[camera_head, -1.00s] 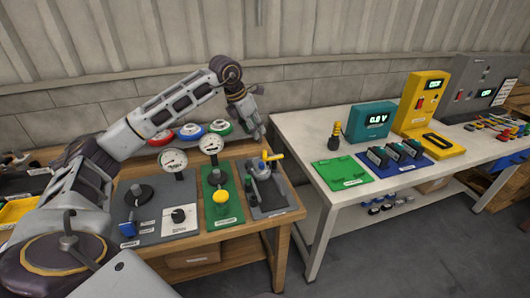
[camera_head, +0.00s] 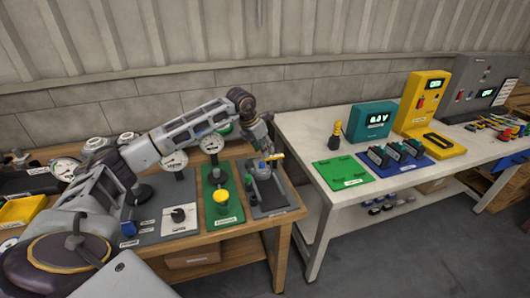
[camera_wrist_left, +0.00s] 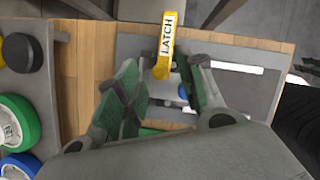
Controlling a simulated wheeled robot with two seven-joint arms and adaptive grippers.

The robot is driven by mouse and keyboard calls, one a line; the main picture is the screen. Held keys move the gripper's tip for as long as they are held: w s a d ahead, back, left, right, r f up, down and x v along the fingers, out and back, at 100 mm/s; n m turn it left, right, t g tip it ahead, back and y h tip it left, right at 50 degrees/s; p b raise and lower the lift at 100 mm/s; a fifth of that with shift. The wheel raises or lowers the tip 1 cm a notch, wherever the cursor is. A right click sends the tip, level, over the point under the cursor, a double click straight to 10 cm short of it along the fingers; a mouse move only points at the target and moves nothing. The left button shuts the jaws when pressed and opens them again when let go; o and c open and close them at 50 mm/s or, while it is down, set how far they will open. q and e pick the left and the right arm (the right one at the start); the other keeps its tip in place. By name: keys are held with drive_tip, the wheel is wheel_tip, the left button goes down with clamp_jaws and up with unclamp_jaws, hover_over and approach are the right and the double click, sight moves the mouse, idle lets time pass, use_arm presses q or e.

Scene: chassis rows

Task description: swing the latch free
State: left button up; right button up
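The latch (camera_head: 276,156) has a yellow handle and sits on a dark grey plate (camera_head: 272,205) at the right end of the wooden bench. In the left wrist view the yellow handle (camera_wrist_left: 167,42), labelled LATCH, lies at the far end of the gap between my fingers. My left gripper (camera_head: 266,150) is right at the latch, and its green-padded fingers (camera_wrist_left: 165,72) are apart on either side of the handle's near end. I cannot tell whether either finger touches it. The latch's base is partly hidden by the gripper. My right gripper is not in view.
A green plate with a yellow knob (camera_head: 221,197) stands left of the latch plate. Two gauges (camera_head: 174,162) and a black knob are further left. The white table (camera_head: 350,202) stands to the right across a gap. Round coloured parts (camera_wrist_left: 17,120) lie left in the wrist view.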

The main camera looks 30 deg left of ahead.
use_arm(q)
drive_tip(key=shift+x, duration=1.3)
drive_tip(key=shift+c, duration=0.4)
